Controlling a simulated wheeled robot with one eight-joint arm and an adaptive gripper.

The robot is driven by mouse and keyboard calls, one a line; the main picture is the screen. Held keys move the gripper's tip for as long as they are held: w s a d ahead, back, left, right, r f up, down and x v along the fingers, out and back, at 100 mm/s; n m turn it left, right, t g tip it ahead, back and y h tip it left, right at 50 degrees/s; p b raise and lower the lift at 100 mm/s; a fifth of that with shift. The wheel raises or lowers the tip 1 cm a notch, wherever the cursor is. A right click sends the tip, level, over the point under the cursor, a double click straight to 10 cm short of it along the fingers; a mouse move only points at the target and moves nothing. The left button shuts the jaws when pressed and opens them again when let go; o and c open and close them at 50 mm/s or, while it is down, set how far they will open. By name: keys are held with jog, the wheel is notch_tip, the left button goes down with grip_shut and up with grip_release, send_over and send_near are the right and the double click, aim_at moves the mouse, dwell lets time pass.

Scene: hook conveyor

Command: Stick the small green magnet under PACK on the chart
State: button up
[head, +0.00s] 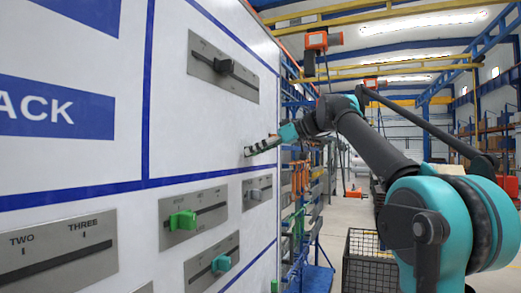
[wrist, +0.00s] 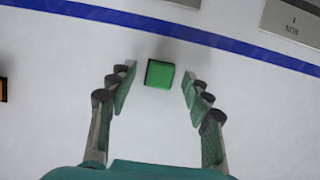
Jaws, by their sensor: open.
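The small green magnet (wrist: 160,74) is a green square on the white chart in the wrist view. It lies between the fingertips of my gripper (wrist: 157,84), with a gap on each side. My gripper is open and also shows in the head view (head: 262,147), at the white chart (head: 100,165) right of a vertical blue line. I cannot make out the magnet in the head view. The PACK label (head: 50,107) is a blue panel at the left of the head view, cut off so that only "ACK" shows. The chart below it is bare down to a blue line.
Slider plates are mounted on the chart: one with a dark knob (head: 224,66) above, one with a green knob (head: 183,220) and one with a teal knob (head: 221,263) below. A wire basket (head: 362,262) stands on the floor. An orange-and-black item (wrist: 3,90) shows at the wrist view's left edge.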

jog(key=c, duration=1.1)
jog(key=o, duration=0.4)
jog(key=c, duration=0.4)
jog(key=shift+s+d, duration=0.4)
jog(key=shift+d, duration=0.7)
jog(key=shift+s+d, duration=0.4)
jog(key=shift+d, duration=0.7)
jog(key=shift+s+d, duration=0.4)
jog(key=shift+d, duration=0.7)
